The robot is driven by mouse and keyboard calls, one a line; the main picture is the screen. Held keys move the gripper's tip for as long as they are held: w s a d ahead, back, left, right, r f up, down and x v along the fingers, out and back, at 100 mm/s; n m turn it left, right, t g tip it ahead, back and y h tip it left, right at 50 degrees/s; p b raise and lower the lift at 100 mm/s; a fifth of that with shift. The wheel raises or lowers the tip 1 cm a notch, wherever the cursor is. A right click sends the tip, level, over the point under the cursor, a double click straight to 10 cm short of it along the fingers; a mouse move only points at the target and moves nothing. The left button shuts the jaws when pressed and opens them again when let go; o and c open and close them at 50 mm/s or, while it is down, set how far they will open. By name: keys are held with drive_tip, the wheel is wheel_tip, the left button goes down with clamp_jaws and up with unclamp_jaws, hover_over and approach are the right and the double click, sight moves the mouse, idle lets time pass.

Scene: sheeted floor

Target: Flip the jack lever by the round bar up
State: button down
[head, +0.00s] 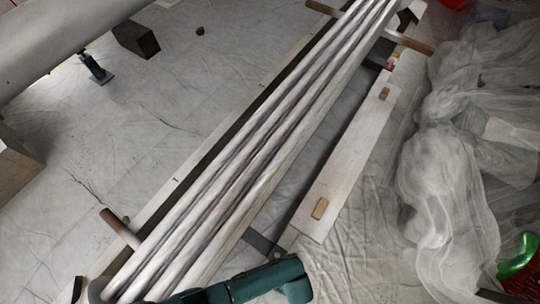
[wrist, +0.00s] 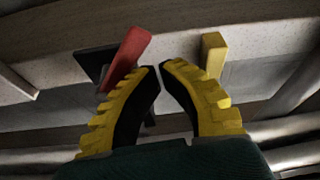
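In the wrist view, a red lever (wrist: 126,58) slants up and to the right beside a dark plate (wrist: 92,64) at a pale beam. My gripper (wrist: 161,68) has two yellow toothed fingers with black inner faces. Its tips almost meet, with nothing seen between them. The left finger partly covers the lower end of the lever; I cannot tell whether they touch. In the head view, long round bars (head: 250,140) run diagonally across the floor. My teal gripper body shows at the bottom, by their near end; its fingertips are hidden there.
A yellow block (wrist: 213,54) stands right of my fingers. A white plank (head: 345,170) with small wooden blocks lies right of the bars. Crumpled translucent sheeting (head: 445,190) fills the right side. A black jack-like stand (head: 95,68) is at upper left. The sheeted floor left of the bars is mostly open.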

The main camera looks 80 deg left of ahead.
drive_tip(key=shift+w+d+b, duration=0.2)
drive_tip(key=shift+w+d, duration=0.05)
drive_tip(key=shift+w, duration=0.65)
drive_tip(key=shift+w+d+b, duration=0.15)
drive_tip(key=shift+w+d, duration=0.05)
drive_tip(key=shift+w, duration=0.7)
drive_tip(key=shift+w+a+n+h+b, duration=0.15)
drive_tip(key=shift+w+n+b, duration=0.2)
drive_tip(key=shift+n, duration=0.4)
drive_tip(key=shift+w+d+n+h+b, duration=0.15)
drive_tip(key=shift+w+n, duration=0.3)
drive_tip(key=shift+n, duration=0.3)
drive_tip(key=shift+w+a+r, duration=0.1)
drive_tip(key=s+d+p, duration=0.2)
drive_tip(key=s+d, duration=0.1)
wheel_tip(320, 180, up, 9)
drive_tip(key=w+a+p, duration=0.2)
drive_tip(key=p, duration=0.3)
drive_tip(key=shift+a+r+p, duration=0.15)
drive_tip(key=shift+a+p, duration=0.1)
drive_tip(key=shift+p, duration=0.05)
